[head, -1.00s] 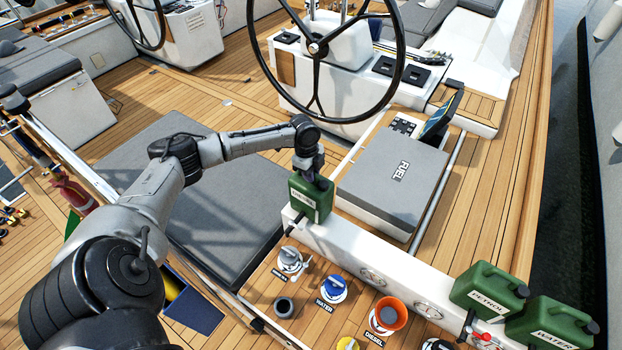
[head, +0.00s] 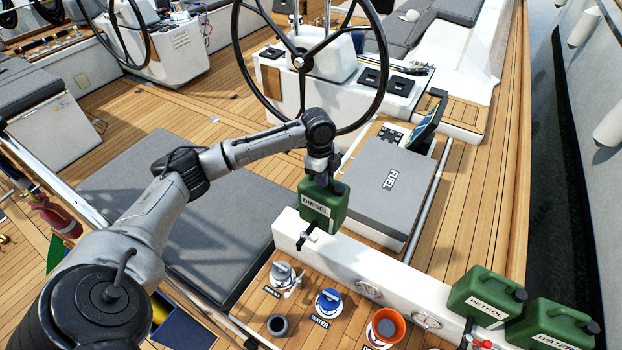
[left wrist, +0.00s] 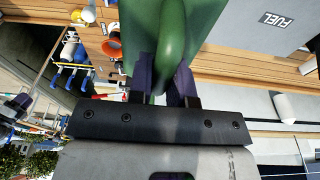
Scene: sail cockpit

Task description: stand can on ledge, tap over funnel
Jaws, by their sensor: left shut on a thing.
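The green can labelled DIESEL (head: 322,204) is upright in my left gripper (head: 322,172), which is shut on its top handle. It is at the white ledge (head: 352,249), with its black tap pointing toward the filler deck; whether its base touches the ledge I cannot tell. In the left wrist view the fingers (left wrist: 165,88) close around the green handle (left wrist: 172,45). The orange funnel (head: 387,326) stands in the diesel filler, to the right of the can and nearer me.
Green cans labelled PETROL (head: 487,298) and WATER (head: 552,326) stand on the right of the ledge. A blue WATER cap (head: 329,300) and a grey cap (head: 283,273) sit on the wooden deck. The grey FUEL box (head: 385,185) is behind the ledge; the steering wheel (head: 300,64) rises beyond.

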